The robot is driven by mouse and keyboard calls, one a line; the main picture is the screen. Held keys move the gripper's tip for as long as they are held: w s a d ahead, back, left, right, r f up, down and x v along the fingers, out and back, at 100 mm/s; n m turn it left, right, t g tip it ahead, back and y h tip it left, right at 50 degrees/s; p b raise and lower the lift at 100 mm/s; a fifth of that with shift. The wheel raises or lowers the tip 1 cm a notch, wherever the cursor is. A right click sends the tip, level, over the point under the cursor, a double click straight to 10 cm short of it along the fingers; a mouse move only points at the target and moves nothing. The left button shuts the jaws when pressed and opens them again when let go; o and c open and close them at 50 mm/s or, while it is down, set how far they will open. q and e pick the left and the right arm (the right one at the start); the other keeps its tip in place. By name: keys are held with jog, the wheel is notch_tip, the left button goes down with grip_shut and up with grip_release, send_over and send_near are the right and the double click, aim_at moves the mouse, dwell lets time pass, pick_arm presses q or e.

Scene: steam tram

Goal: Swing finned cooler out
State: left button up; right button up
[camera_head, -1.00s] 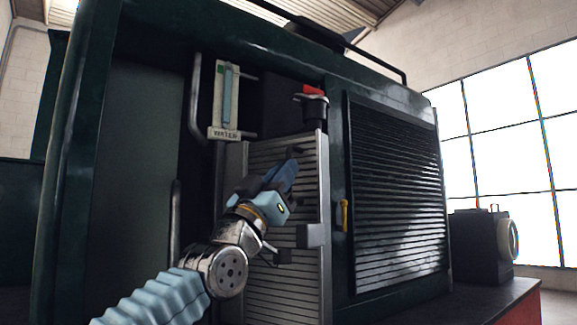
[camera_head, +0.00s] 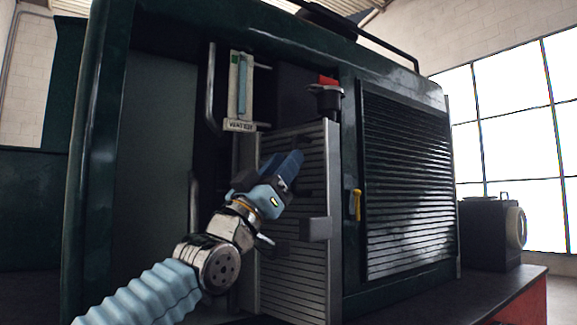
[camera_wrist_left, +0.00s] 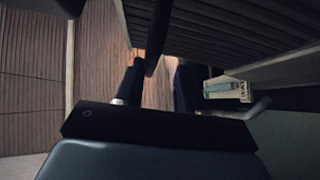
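The finned cooler (camera_head: 290,286) is a grey slatted panel at the housing's opening. Its top edge slopes against the louvred panel's lines, so it stands at an angle with its right edge towards me. A dark block (camera_head: 318,229) sits on its right edge. My left gripper (camera_head: 296,158) is in front of the cooler's upper middle. In the left wrist view, the left gripper's fingers (camera_wrist_left: 158,88) are apart, with a dark bar (camera_wrist_left: 158,40) showing between them. I cannot tell whether they touch it. My right gripper is not in view.
A dark green housing with a louvred panel (camera_head: 408,190) and a yellow latch (camera_head: 355,204) is right of the cooler. A labelled gauge (camera_head: 240,90) and a red-topped dark fitting (camera_head: 327,98) are above it. A vertical rail (camera_head: 212,90) is left of the gauge.

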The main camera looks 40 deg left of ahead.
pick_arm(q)
jog(key=shift+o, duration=0.3)
jog(key=shift+w+d, duration=0.1)
jog(key=shift+d, duration=0.05)
jog(key=s+d+r+b, duration=0.2)
jog(key=s+d+r, duration=0.7)
jog(key=r, duration=0.3)
jog(key=shift+s+r, duration=0.4)
jog(key=shift+s, duration=0.25)
jog(key=shift+s+d, duration=0.1)
